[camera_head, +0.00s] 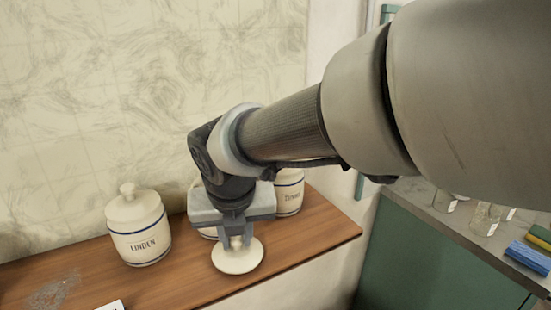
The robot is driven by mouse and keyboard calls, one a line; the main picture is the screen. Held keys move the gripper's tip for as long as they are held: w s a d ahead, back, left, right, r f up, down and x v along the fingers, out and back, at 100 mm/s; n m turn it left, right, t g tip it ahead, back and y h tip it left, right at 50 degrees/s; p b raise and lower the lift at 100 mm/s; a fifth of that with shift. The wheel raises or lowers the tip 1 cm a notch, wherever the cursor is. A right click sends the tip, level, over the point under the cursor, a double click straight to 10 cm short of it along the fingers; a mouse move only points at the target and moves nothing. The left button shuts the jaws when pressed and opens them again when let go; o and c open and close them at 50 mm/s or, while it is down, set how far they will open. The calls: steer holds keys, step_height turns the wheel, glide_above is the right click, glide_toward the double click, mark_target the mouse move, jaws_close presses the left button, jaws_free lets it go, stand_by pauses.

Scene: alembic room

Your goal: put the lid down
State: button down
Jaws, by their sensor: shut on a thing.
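My gripper (237,238) points down above the wooden shelf and is shut on the knob of a round cream lid (238,260). The lid is close to the shelf near its front edge; I cannot tell whether it touches the wood. A cream jar marked LINDEN (139,230) stands to the left with its own knobbed lid on. Another cream jar (290,193) with a blue band stands behind and to the right of my gripper, its top partly hidden. A further pale jar (207,232) is mostly hidden behind my gripper.
The wooden shelf (180,280) runs along a tiled wall and ends at the right. A white card (110,306) lies at its front left. A grey counter (420,205) at the right holds glass vessels (486,219) and a blue block (530,257). Shelf space left of the lid is clear.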

steer(key=c, duration=1.5)
jaws_free()
steer(key=shift+f, duration=0.1)
steer(key=shift+r, duration=0.5)
steer(key=p+v, duration=0.2)
steer(key=v, duration=0.9)
steer(key=s+d+f+n, duration=0.1)
steer(key=s+d+n, duration=0.1)
steer(key=d+n, duration=0.5)
steer(key=s+d+f+n+t, duration=0.1)
steer(key=s+d+f+n, duration=0.1)
steer(key=d+n, duration=0.6)
steer(key=s+d+f+n+h, duration=0.1)
steer(key=d+n, duration=0.6)
steer(key=n, duration=1.1)
steer(key=shift+s+d+f, duration=0.15)
steer(key=shift+s+f, duration=0.15)
steer(key=shift+s, duration=0.15)
steer(key=shift+s+d+f, duration=0.15)
steer(key=shift+s+f, duration=0.15)
steer(key=shift+s, duration=0.2)
